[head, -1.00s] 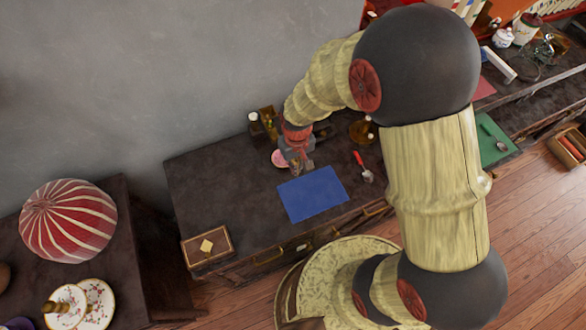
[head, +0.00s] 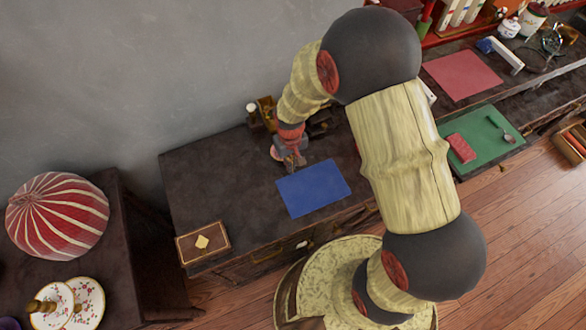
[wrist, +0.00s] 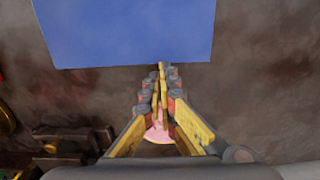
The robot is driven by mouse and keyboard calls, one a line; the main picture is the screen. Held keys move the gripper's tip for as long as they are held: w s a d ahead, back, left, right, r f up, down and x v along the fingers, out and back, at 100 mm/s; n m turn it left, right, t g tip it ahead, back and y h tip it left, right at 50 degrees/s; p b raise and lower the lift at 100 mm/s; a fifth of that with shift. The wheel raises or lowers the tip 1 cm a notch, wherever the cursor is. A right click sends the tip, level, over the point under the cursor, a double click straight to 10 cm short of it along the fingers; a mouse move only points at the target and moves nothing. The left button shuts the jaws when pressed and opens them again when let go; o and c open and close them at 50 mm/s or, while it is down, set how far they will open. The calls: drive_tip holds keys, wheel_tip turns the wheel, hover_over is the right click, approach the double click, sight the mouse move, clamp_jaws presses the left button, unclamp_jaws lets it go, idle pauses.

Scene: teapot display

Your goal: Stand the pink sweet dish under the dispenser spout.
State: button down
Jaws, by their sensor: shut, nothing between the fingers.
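The pink sweet dish (wrist: 157,136) shows as a small pink patch behind and between my fingers in the wrist view. In the head view only a sliver of it (head: 275,153) shows beside my gripper (head: 292,165), which hides the rest. My gripper, also in the wrist view (wrist: 162,70), is shut with its fingertips together and holds nothing.
A brass-coloured object (head: 266,112) stands by the wall behind my gripper. Dark blocky parts (wrist: 75,140) are at the lower left of the wrist view. A wooden box (head: 203,243) sits at the counter's front left. The counter left of the gripper is bare.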

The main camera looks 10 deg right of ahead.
drive_tip(key=shift+w, duration=0.15)
drive_tip(key=w, duration=0.2)
drive_tip(key=w+a, duration=0.1)
drive_tip(key=w, duration=0.2)
drive_tip(key=w+p, duration=0.1)
drive_tip(key=w, duration=0.1)
drive_tip(key=shift+w+a, duration=0.25)
drive_tip(key=shift+s, duration=0.1)
